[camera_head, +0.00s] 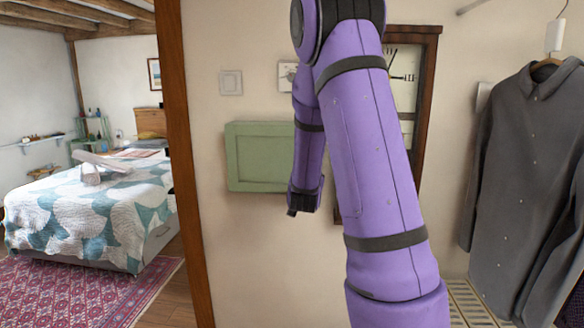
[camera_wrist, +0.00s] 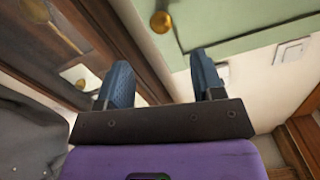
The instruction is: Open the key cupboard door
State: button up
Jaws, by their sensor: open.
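The key cupboard (camera_head: 258,157) is a pale green box with a panelled door, fixed to the cream wall left of my arm in the head view. Its door looks shut, and my arm hides its right edge. In the wrist view part of the green cupboard (camera_wrist: 235,28) crosses the top right, with a round brass knob (camera_wrist: 161,21) at its edge. My gripper (camera_wrist: 161,75) is open and empty, its two blue-grey fingers apart. The knob lies beyond the fingertips, between them in the picture and not touched. In the head view the fingers are hardly visible.
A wood-framed clock (camera_head: 421,75) hangs right of the cupboard, partly behind my arm. A grey shirt (camera_head: 530,180) hangs at the right. Switch plates (camera_head: 231,82) sit above the cupboard. A wooden post (camera_head: 183,160) stands at the left, with a bed (camera_head: 95,215) beyond it.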

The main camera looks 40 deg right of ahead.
jog(key=x, duration=1.1)
jog(key=shift+w+r, duration=0.1)
